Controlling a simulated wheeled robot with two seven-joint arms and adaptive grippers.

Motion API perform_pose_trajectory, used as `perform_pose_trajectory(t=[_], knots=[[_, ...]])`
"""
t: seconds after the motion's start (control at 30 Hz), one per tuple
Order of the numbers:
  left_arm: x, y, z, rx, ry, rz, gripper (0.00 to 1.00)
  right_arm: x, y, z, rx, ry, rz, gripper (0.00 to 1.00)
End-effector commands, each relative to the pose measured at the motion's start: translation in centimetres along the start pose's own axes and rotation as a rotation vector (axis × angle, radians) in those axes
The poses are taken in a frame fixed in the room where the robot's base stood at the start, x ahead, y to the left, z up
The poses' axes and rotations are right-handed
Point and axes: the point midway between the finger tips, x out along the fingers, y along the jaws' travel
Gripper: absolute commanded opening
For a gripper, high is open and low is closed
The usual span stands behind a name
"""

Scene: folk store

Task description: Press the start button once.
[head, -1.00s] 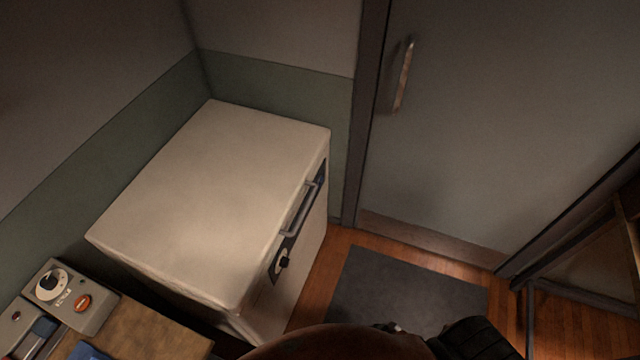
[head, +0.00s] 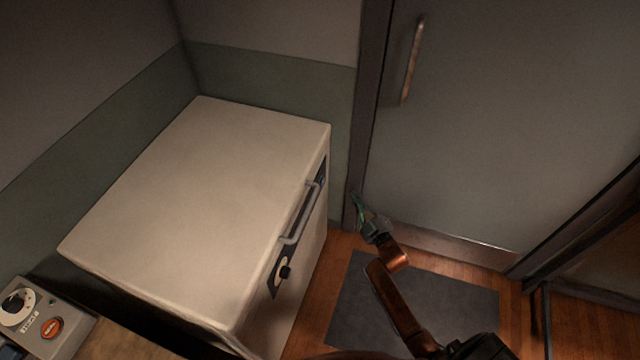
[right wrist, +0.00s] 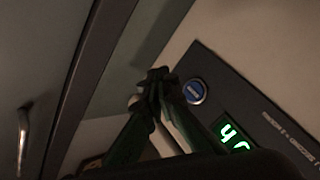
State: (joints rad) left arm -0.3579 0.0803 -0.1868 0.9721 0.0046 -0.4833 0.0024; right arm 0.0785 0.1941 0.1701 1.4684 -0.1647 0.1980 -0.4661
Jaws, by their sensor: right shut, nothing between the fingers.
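My right gripper (head: 360,208) is shut and empty, in front of the white cabinet-like machine (head: 190,200) and near the door frame. In the right wrist view its closed fingertips (right wrist: 158,80) appear just left of a round blue button (right wrist: 194,92) with a pale bar on it. The button is on the machine's dark front panel (right wrist: 225,85), beside a green lit display (right wrist: 232,135) partly hidden by my gripper. I cannot read a start label on it. Fingertips and button look apart, but the gap in depth is unclear. My left gripper is not in view.
A grey control box (head: 40,315) with a dial and red button stands at the lower left. A grey door (head: 500,120) is behind, and a dark mat (head: 350,315) lies on the floor.

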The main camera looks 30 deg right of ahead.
Motion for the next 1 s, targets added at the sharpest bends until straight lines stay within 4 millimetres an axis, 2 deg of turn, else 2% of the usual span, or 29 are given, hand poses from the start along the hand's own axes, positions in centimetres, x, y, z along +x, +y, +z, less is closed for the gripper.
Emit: perform_pose_trajectory(t=[0.13,0.47,0.67,1.0], knots=[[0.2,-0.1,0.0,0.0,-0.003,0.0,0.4,0.6,1.5,-1.1,-0.022,0.03,0.03,0.0],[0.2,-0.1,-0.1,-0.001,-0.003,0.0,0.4,0.6,1.6,-1.3,-0.023,0.033,0.032,0.0],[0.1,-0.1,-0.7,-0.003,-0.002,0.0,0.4,1.4,1.0,-1.8,-0.022,0.034,0.033,0.0],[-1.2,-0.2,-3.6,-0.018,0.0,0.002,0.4,4.5,-1.4,-4.0,-0.02,0.032,0.032,0.0]])
